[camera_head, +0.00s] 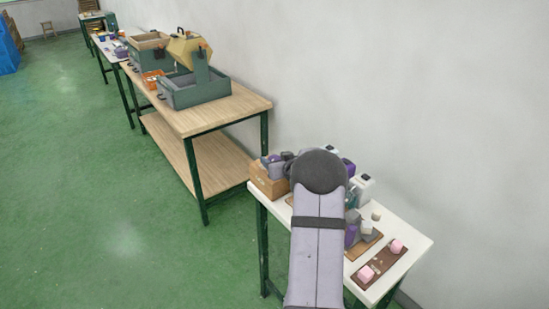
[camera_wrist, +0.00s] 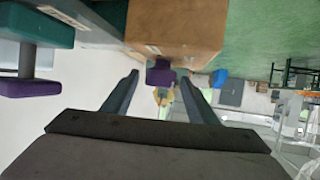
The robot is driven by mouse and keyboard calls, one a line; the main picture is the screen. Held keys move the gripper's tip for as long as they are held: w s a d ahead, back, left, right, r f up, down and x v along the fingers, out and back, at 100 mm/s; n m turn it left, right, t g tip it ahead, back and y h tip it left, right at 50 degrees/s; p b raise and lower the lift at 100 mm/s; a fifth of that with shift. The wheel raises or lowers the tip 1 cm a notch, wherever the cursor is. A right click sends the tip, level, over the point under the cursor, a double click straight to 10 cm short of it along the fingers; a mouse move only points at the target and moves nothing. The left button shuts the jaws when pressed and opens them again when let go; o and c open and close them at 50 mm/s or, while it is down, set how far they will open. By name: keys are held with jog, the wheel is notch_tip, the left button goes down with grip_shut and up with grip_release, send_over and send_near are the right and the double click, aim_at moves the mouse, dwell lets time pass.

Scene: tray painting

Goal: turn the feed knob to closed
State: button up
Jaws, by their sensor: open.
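In the wrist view a purple knob-like piece (camera_wrist: 160,73) sits at the edge of a brown box (camera_wrist: 178,25); it looks like the feed knob, but I see no readable marking of its setting. My gripper (camera_wrist: 160,84) is open. Its two dark fingers point toward the purple piece, which appears between their tips; I cannot tell whether they touch it. In the head view the brown box (camera_head: 268,184) stands at the left end of the white table (camera_head: 416,239). My arm hides the gripper there.
In the wrist view a dark green block and a purple block (camera_wrist: 30,87) stand at the left. In the head view, pink blocks (camera_head: 366,273) lie on a brown strip at the table's right. A wooden bench (camera_head: 228,110) with bins stands behind, against the wall.

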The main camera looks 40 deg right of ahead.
jog(key=shift+w+d+f, duration=0.1)
jog(key=shift+w, duration=0.2)
jog(key=c, duration=1.1)
jog(key=shift+o, duration=0.2)
jog(key=y+p, duration=0.1)
jog(key=p, duration=0.2)
jog(key=shift+d+r+n, duration=0.1)
jog(key=shift+r+n, duration=0.25)
jog(key=shift+n, duration=0.05)
jog(key=shift+f+n+y+p, duration=0.1)
jog(key=shift+n+y+p, duration=0.25)
jog(key=shift+p, duration=0.4)
jog(key=shift+f, duration=0.2)
jog(key=o, duration=1.1)
jog(key=shift+c, duration=0.2)
